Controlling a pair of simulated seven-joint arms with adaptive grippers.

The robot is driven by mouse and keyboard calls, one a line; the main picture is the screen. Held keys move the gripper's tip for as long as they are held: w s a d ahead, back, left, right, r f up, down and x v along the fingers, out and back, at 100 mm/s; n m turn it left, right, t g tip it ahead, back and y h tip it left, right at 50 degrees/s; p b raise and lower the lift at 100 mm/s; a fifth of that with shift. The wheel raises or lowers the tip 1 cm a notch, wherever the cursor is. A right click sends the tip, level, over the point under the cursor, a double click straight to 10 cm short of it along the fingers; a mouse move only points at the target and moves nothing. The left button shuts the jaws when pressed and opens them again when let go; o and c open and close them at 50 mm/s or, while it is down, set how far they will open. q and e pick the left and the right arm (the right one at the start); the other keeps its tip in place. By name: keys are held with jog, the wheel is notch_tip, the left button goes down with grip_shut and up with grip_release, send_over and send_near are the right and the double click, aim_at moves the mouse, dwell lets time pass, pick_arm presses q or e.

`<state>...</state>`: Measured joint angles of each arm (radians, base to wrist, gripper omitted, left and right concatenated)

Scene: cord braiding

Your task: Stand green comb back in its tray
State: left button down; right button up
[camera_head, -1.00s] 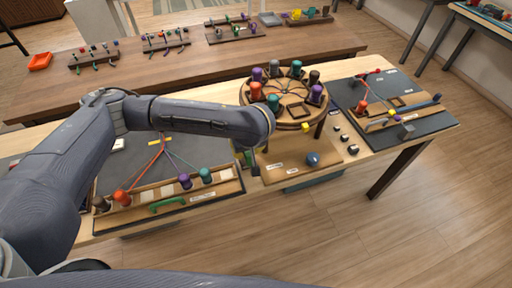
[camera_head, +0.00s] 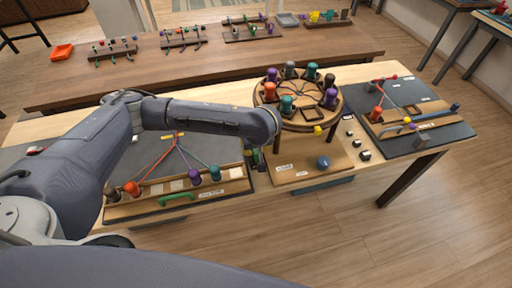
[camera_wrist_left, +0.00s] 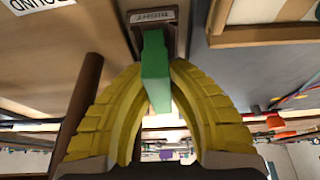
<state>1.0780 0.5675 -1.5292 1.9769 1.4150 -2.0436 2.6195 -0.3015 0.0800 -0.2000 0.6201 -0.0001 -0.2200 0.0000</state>
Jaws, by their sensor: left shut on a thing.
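My left gripper (camera_wrist_left: 158,95) has yellow ribbed fingers and is shut on the green comb (camera_wrist_left: 155,68). The comb is a narrow green block between the fingertips, and its far end sticks out past them. That end is in front of a small dark wooden holder with a label (camera_wrist_left: 153,17), perhaps its tray. I cannot tell whether comb and holder touch. In the head view my left gripper (camera_head: 257,158) hangs below the wrist at the left edge of the light wooden board (camera_head: 300,177), mostly hidden by the arm. My right gripper is not in view.
A round braiding stand (camera_head: 325,121) with several coloured bobbins is close right of the gripper. A wooden bobbin rack (camera_head: 150,207) with a green handle (camera_head: 177,198) and cords lies to the left. A dark mat (camera_head: 440,137) with another cord set is at the right.

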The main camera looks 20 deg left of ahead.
pick_arm(q)
jog(key=shift+f, duration=0.35)
jog(key=c, duration=1.4)
grip_release()
jog(key=shift+o, duration=0.2)
jog(key=shift+r, duration=0.15)
jog(key=shift+r, duration=0.25)
jog(key=v, duration=1.2)
jog(key=shift+f, duration=0.1)
